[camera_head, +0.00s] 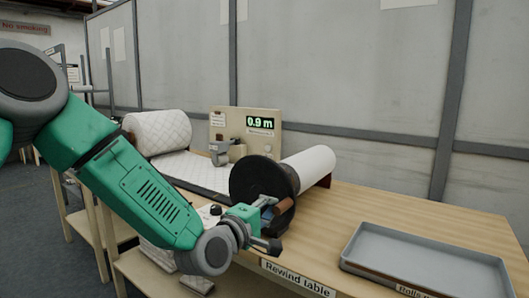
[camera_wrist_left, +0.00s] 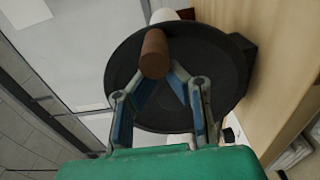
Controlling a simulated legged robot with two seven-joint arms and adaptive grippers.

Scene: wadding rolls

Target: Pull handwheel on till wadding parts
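The black round handwheel (camera_head: 250,180) is on the near end of the rewind shaft. Its brown handle (camera_head: 284,208) sticks out from the wheel's face. My left gripper (camera_head: 268,208) is in front of the wheel, close against the handle. In the left wrist view, its fingers (camera_wrist_left: 172,72) converge at the lower right of the handle (camera_wrist_left: 153,52), and the wheel (camera_wrist_left: 120,75) is behind them. Whether they clasp the handle is unclear. White quilted wadding (camera_head: 192,170) runs from a large roll (camera_head: 158,132) towards the wheel. My right gripper is not in view.
A display (camera_head: 260,122) on a beige panel (camera_head: 230,122) reads 0.9 m. A white roll (camera_head: 308,165) lies behind the wheel. A grey tray (camera_head: 430,262) stands at the right on the wooden rewind table (camera_head: 390,205). Bare tabletop lies between wheel and tray.

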